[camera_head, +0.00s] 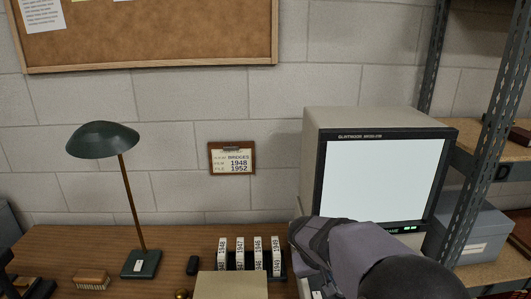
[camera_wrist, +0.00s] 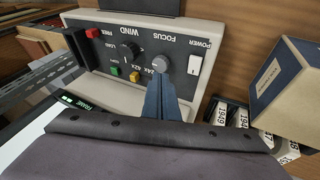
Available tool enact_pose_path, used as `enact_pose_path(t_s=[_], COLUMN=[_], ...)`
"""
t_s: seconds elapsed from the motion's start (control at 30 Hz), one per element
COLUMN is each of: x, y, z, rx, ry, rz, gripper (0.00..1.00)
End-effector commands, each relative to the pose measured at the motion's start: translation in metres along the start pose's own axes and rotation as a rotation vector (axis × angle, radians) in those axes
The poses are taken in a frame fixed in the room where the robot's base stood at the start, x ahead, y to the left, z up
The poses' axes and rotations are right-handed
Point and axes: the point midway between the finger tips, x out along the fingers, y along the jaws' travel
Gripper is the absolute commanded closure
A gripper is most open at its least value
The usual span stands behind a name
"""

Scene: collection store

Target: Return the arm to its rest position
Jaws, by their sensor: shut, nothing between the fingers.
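The microfilm reader (camera_head: 312,160) with a large pale lit screen (camera_head: 380,180) stands at the right in the head view; my arm covers its lower front. In the wrist view its control panel (camera_wrist: 125,73) appears upside down. It carries a WIND knob (camera_wrist: 128,50), a FOCUS knob (camera_wrist: 161,62), a white POWER switch (camera_wrist: 194,65), a red button (camera_wrist: 92,33), and yellow (camera_wrist: 134,77) and green (camera_wrist: 114,71) buttons. No control marked zoom is readable. My gripper (camera_wrist: 160,80) is shut and empty, its tips over the panel edge near FOCUS and 24x; contact cannot be told.
Left of the reader are numbered film boxes (camera_head: 239,254), a beige box (camera_head: 232,286), a dark small object (camera_head: 192,265), a green lamp (camera_head: 103,141) and a brush (camera_head: 92,280). A metal shelf post (camera_head: 476,150) stands close at the right.

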Motion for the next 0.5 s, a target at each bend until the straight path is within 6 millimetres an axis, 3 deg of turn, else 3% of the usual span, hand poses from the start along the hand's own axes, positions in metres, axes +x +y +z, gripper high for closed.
enact_pose_path(t_s=[0.3,0.5], x=[-0.046,-0.067], y=[-0.01,-0.024], z=[0.144,0.201], rx=[-0.069,-0.08], ry=[-0.243,-0.311], rz=[-0.256,-0.378], gripper=[1.0,1.0])
